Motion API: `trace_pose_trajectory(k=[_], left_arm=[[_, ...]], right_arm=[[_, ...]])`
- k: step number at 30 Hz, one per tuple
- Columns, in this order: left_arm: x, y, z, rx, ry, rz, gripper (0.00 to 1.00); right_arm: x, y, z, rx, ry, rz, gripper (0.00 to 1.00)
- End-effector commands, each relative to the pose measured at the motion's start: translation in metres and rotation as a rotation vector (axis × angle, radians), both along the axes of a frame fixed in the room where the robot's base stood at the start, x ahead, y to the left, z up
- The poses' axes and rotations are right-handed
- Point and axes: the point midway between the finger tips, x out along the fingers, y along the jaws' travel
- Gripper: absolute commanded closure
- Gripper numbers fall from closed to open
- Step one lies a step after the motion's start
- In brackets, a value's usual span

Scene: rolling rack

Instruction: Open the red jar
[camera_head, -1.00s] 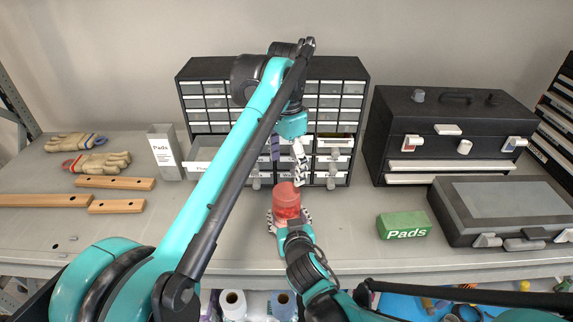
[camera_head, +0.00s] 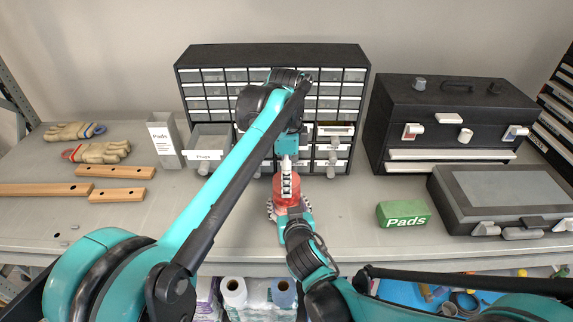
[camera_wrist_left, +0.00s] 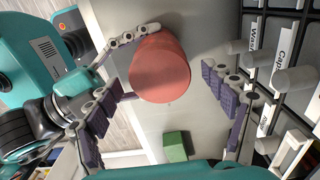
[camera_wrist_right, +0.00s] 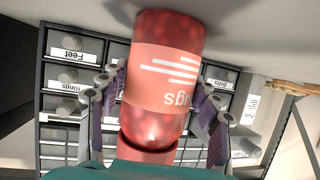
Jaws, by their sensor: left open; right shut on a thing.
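The red jar (camera_head: 283,216) stands on the grey worktop in front of the drawer cabinet. Its red top (camera_wrist_left: 160,68) shows in the left wrist view, and its labelled side (camera_wrist_right: 163,75) shows in the right wrist view. My right gripper (camera_head: 288,212) is shut on the jar's body from the front, with one finger on each side. My left gripper (camera_head: 288,182) is right above the jar, pointing down. Its fingers are spread wide in the left wrist view (camera_wrist_left: 172,108), and the top appears between and beyond them, apparently untouched.
Behind the jar stands a black drawer cabinet (camera_head: 270,50) with a pulled-out drawer (camera_head: 208,147). A green Pads box (camera_head: 403,214) and black cases (camera_head: 505,205) are at right. Gloves (camera_head: 98,152) and wooden bars (camera_head: 115,172) lie at left. The worktop beside the jar is clear.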

Motion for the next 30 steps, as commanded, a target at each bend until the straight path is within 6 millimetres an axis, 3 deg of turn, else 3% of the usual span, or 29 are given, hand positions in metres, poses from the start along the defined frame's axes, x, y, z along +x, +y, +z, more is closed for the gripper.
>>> trace_pose_trajectory(k=[10,11,16,17,23,30], left_arm=[[-0.0001,0.0000,-0.0056,0.000,0.000,0.001,0.17],[-0.0001,0.0000,-0.0056,0.000,0.000,0.001,0.22],[-0.0001,0.0000,-0.0056,0.000,0.000,0.001,0.67],[-0.0001,0.0000,-0.0056,0.000,0.000,0.001,0.71],[-0.0001,0.0000,-0.0056,0.000,0.000,0.070,0.71],[-0.0001,0.0001,-0.0054,0.000,0.000,0.577,0.71]], right_arm=[[-0.0002,-0.0002,-0.0005,-0.001,0.001,-0.001,1.00],[-0.0002,-0.0002,-0.0005,-0.001,0.001,-0.001,1.00],[-0.0002,-0.0002,-0.0005,-0.001,0.001,-0.001,1.00],[-0.0002,-0.0002,-0.0005,-0.001,0.001,-0.001,1.00],[-0.0002,-0.0002,-0.0005,-0.001,0.001,-0.001,1.00],[-0.0002,-0.0002,-0.0004,-0.001,0.001,-0.001,1.00]])
